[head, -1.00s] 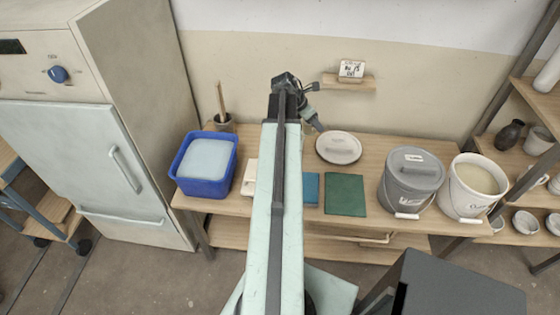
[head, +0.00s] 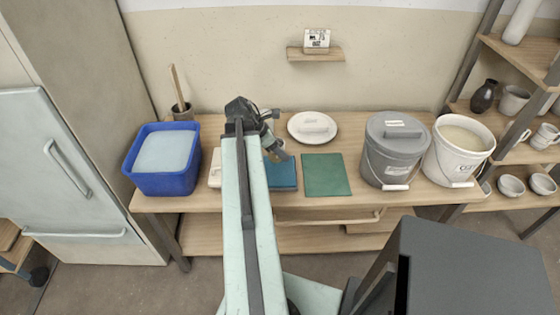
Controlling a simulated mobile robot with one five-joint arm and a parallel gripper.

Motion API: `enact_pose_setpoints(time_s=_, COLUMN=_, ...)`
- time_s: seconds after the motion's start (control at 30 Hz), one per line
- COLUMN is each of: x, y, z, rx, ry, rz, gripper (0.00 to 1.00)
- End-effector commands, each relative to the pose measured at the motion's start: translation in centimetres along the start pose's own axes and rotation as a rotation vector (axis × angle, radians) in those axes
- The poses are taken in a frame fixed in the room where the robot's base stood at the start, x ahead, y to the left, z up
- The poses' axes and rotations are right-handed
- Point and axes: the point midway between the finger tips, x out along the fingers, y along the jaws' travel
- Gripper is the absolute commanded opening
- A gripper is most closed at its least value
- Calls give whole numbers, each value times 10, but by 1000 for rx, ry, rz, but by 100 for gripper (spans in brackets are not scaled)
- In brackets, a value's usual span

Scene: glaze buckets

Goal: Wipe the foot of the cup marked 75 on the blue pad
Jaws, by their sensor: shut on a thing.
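The blue pad (head: 283,176) lies flat on the bench, just left of a green pad. My gripper (head: 281,153) is above the back edge of the blue pad and angled down to the right. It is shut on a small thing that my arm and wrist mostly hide. I cannot make out its shape or any mark 75 on it. Whether it touches the pad is not clear.
A blue tub (head: 160,183), grey bucket (head: 394,152) and open white bucket (head: 457,162) stand on the bench.

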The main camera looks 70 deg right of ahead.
Motion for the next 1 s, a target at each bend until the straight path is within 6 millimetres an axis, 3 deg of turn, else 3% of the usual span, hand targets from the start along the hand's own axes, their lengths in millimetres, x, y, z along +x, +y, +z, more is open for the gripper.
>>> enact_pose_setpoints(time_s=0.27, x=5, y=-1, z=-5, rx=4, ry=-1, rz=-3, gripper=7)
enact_pose_setpoints(time_s=0.63, x=40, y=0, z=-27, rx=3, ry=0, rz=-2, gripper=7)
enact_pose_setpoints(time_s=1.0, x=40, y=0, z=-28, rx=2, ry=0, rz=-1, gripper=7)
